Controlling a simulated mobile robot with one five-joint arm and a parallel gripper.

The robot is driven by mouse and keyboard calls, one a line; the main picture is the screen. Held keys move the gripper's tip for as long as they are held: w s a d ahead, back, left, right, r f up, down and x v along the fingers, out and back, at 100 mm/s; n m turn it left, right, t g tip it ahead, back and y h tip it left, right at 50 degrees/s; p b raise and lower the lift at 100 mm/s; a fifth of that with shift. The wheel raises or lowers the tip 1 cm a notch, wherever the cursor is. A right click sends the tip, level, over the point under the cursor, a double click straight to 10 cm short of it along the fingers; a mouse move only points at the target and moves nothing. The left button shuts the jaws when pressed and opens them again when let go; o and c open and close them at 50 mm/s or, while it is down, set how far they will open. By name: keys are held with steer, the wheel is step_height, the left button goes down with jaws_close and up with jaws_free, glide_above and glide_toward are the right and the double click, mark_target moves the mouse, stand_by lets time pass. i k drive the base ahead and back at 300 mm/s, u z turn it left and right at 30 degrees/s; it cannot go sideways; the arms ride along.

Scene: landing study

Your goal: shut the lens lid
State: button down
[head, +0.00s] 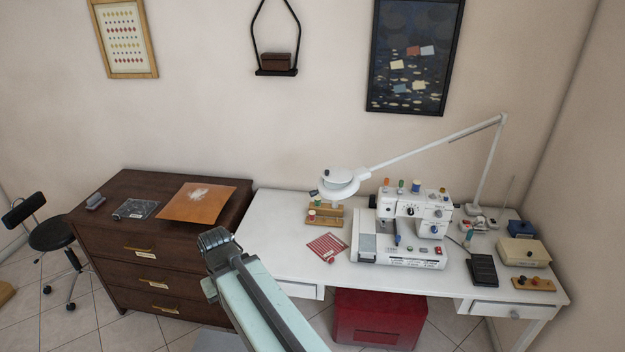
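A white magnifier lamp (340,186) with a round head hangs over the left part of the white desk, on a long jointed arm (430,145). A pale round cover, which looks like its lens lid (338,173), shows at the head; a small dark knob sits near its left side. I cannot tell from here how far the lid is open. My gripper (214,238) is in front of the dresser, left of and below the lamp head, clearly apart from it. Its dark fingers are seen from behind, and I see nothing held in them.
A white sewing machine (405,225) stands right of the lamp head. Below the head are a wooden spool rack (325,217) and a red patterned card (327,247). A brown dresser (175,235) stands left, a red box (378,318) under the desk. The desk's left end is clear.

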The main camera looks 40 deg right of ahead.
mark_target(334, 174)
steer(key=u, duration=2.6)
steer(key=k, duration=0.45)
steer(key=z, duration=1)
